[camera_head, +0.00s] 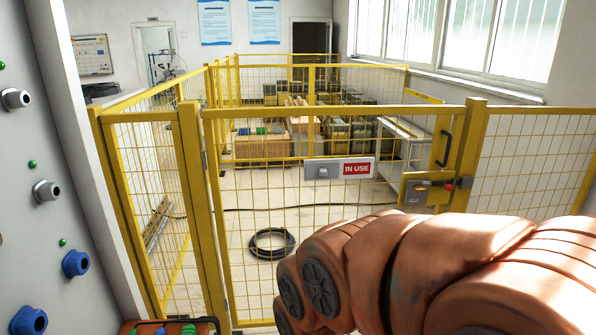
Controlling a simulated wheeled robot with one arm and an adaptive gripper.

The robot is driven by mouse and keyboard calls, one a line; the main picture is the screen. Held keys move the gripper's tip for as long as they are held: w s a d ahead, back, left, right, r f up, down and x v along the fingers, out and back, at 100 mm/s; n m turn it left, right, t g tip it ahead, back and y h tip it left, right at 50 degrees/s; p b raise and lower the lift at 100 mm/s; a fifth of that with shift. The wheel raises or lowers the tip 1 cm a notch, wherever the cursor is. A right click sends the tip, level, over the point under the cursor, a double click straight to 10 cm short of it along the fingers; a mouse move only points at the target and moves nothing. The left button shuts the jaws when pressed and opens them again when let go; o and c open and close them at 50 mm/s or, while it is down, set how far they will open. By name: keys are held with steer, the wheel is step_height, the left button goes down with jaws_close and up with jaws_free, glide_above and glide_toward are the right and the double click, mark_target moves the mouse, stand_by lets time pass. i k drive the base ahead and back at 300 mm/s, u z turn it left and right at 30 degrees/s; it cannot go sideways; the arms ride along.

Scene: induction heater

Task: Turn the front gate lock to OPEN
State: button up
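The yellow mesh front gate (290,111) stands shut across the middle of the view. A grey lock box (416,193) sits at the gate's right edge, with a small red part (449,187) and a dark latch piece (464,182) beside it on the post. A black pull handle (442,148) is above the lock. The lock's marking is too small to read. My orange-brown arm fills the lower right, below the lock; my gripper is not visible.
A grey panel with knobs and blue connectors (76,263) stands close on the left. Behind the gate are crates and boxes (349,140), a coiled black hose (271,243) and a cable on the floor. Yellow fence panels (537,160) continue to the right.

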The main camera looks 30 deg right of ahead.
mark_target(417, 188)
steer(key=z, duration=1.35)
steer(key=k, duration=0.4)
steer(key=u, duration=0.65)
steer(key=i, duration=1.15)
steer(key=z, duration=0.55)
